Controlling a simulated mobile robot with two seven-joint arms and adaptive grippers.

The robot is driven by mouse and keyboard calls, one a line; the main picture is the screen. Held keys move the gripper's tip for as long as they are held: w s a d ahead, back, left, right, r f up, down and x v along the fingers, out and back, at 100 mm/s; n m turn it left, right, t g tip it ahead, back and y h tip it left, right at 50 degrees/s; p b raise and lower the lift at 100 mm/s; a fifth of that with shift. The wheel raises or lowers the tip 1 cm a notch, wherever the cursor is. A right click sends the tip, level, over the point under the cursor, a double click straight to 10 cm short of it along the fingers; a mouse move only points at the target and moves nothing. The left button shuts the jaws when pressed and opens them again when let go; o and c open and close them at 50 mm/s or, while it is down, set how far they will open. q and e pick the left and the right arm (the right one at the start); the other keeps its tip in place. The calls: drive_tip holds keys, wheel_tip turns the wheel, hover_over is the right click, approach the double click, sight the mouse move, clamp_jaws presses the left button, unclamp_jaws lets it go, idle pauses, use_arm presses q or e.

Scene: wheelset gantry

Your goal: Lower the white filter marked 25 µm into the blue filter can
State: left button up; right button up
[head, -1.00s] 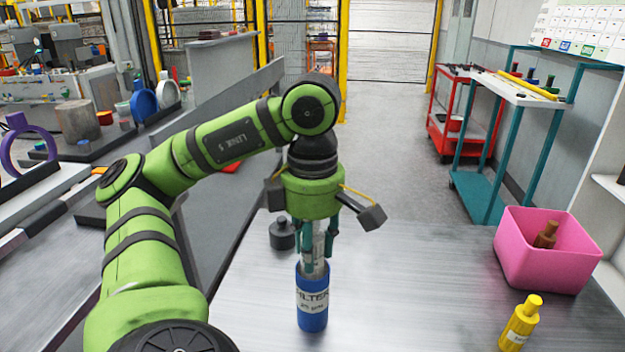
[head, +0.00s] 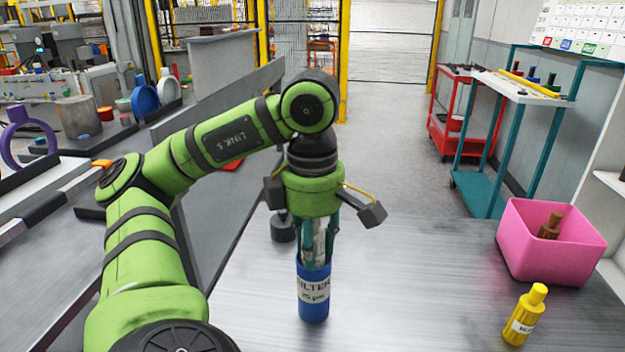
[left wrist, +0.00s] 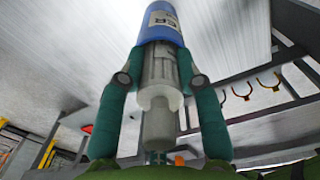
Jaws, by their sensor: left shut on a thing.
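The blue filter can (head: 313,296) stands upright on the metal table, with a white label reading FILTER and 25 µm. My left gripper (head: 315,258) points straight down over the can's mouth and is shut on the white filter (head: 319,240). The filter's lower end is inside the can, and its upper part shows between the fingers. In the left wrist view the filter (left wrist: 160,88) runs between both fingers into the can (left wrist: 161,22). The fingertips are close to the can's rim; I cannot tell whether they touch it. My right gripper is not in view.
A dark round object (head: 283,228) stands behind the can to the left. A pink bin (head: 545,262) with a brown bottle (head: 550,227) and a yellow bottle (head: 525,315) stand at the right. The table (head: 420,290) between can and bin is clear.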

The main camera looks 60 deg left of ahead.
use_arm(q)
drive_tip(key=o, duration=1.2)
drive_tip(key=shift+d+f, duration=0.2)
drive_tip(key=shift+f, duration=0.35)
drive_tip(key=shift+w+a+f, duration=0.1)
drive_tip(key=shift+w+a, duration=0.05)
drive_tip(key=shift+a+r, duration=0.1)
drive_tip(key=shift+r, duration=0.1)
drive_tip(key=shift+r, duration=0.15)
